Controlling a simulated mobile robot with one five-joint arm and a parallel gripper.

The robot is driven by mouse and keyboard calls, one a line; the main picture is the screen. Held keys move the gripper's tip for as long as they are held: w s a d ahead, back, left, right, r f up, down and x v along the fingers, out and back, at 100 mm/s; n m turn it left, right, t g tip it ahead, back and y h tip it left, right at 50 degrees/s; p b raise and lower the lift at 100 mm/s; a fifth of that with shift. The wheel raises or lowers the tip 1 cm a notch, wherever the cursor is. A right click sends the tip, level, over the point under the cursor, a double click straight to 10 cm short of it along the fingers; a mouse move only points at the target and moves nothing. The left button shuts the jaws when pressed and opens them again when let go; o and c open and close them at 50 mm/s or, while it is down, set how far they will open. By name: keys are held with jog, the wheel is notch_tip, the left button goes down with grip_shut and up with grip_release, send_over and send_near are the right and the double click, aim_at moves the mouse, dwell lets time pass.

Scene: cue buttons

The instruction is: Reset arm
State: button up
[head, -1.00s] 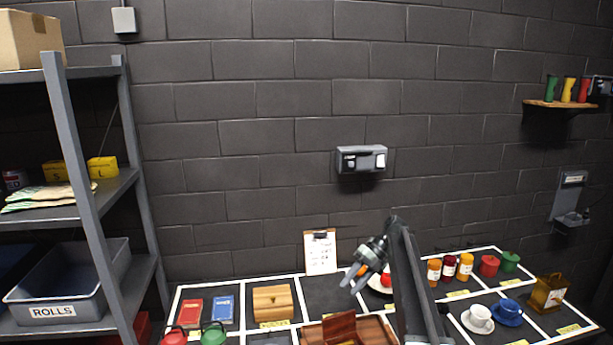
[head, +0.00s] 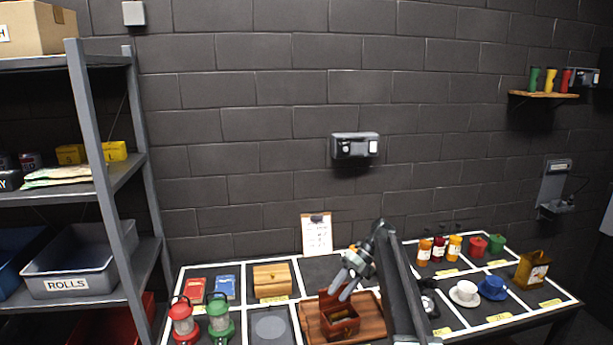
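My gripper (head: 342,291) hangs at the end of my dark arm, above the table and next to the open brown box (head: 340,325). Its two pale fingers point down and left, stand apart, and hold nothing that I can see. My arm crosses the right middle of the table and hides part of it. The wall unit with two buttons (head: 355,146) is above and behind the gripper, well apart from it.
A clipboard (head: 316,234) leans at the wall. A grey shelf (head: 120,200) stands at left.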

jog(key=s+f+n+t+h+b, duration=0.25)
jog(key=s+f+n+b, duration=0.55)
jog(key=s, duration=1)
jog(key=s+d+f+n+t+h+p, duration=0.1)
jog(key=s+d+f+n+h, duration=0.1)
jog(key=n, duration=1)
jog(key=s+d+f+n+t+h, duration=0.1)
jog(key=s+d+f+n+h, duration=0.2)
jog(key=n, duration=0.9)
jog(key=shift+s+d+f+p, duration=0.3)
jog(key=shift+s+d, duration=0.25)
jog(key=shift+s, duration=0.3)
